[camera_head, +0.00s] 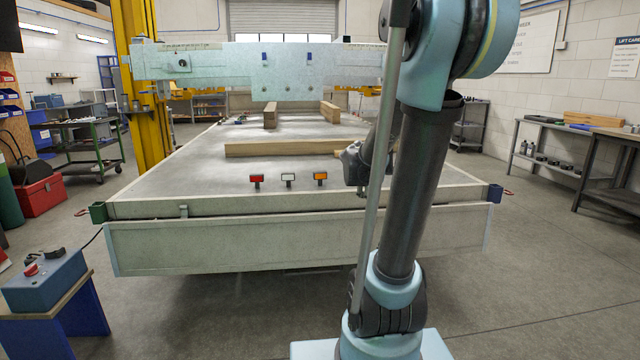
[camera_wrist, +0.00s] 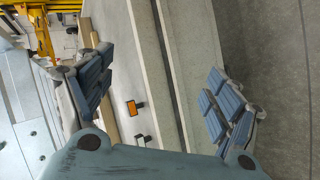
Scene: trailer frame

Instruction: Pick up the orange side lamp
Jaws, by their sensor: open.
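The orange side lamp (camera_head: 320,176) stands on a short dark stem on the flat grey trailer bed (camera_head: 190,185), near its front edge. A white lamp (camera_head: 288,177) and a red lamp (camera_head: 257,179) stand to its left in a row. My gripper (camera_head: 356,172) is to the right of the orange lamp, partly hidden behind my arm. In the wrist view the blue-padded fingers of my gripper (camera_wrist: 158,95) are wide apart and empty. The orange lamp (camera_wrist: 135,107) shows beyond them, nearer the left finger, with the white lamp (camera_wrist: 141,140) below it.
A long wooden beam (camera_head: 290,148) lies across the bed behind the lamps, with shorter beams (camera_head: 270,115) farther back. A grey metal crossbeam (camera_head: 220,62) hangs above the bed beside a yellow post (camera_head: 150,120). The bed around the lamps is clear.

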